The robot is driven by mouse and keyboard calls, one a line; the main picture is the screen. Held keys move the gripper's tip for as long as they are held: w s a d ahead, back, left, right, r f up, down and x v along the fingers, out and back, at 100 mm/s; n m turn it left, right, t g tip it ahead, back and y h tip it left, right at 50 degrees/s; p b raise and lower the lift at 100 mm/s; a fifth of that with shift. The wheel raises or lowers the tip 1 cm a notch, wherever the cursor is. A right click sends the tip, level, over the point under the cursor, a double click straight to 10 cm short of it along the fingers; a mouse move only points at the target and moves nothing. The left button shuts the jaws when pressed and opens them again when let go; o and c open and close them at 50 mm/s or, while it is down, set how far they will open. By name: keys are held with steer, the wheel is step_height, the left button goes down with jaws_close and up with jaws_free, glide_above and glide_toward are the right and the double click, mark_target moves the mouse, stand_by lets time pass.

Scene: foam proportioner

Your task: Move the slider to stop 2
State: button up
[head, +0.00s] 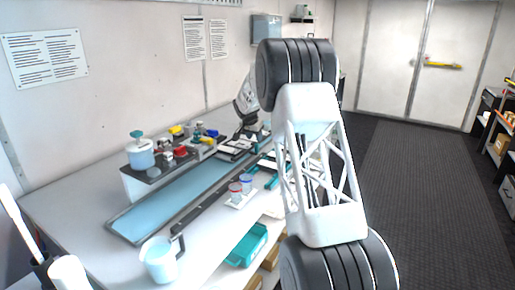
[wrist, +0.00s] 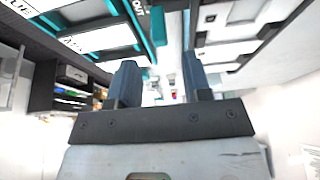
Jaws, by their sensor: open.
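My gripper (wrist: 160,78) shows in the wrist view as two blue-grey fingers, wide apart with nothing between them. In the head view its end is small, beyond my arm, low over the far part of the bench equipment. In the wrist view, dark panels with white label plates (wrist: 105,38) and teal edges lie beyond the fingers; one panel carries lettering ending in "OUT". The slider and its numbered stops cannot be picked out in either view. My arm hides part of the equipment in the head view.
On the white bench (head: 75,205) are a long light-blue tray (head: 165,205), a unit with coloured fittings (head: 175,150), a clear jug (head: 158,262), small red and blue cups (head: 240,184) and a teal bin (head: 246,245). Dark floor (head: 415,190) lies open to the right.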

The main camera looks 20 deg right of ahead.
mark_target(257, 144)
steer(key=shift+x, duration=3.75)
jaws_close()
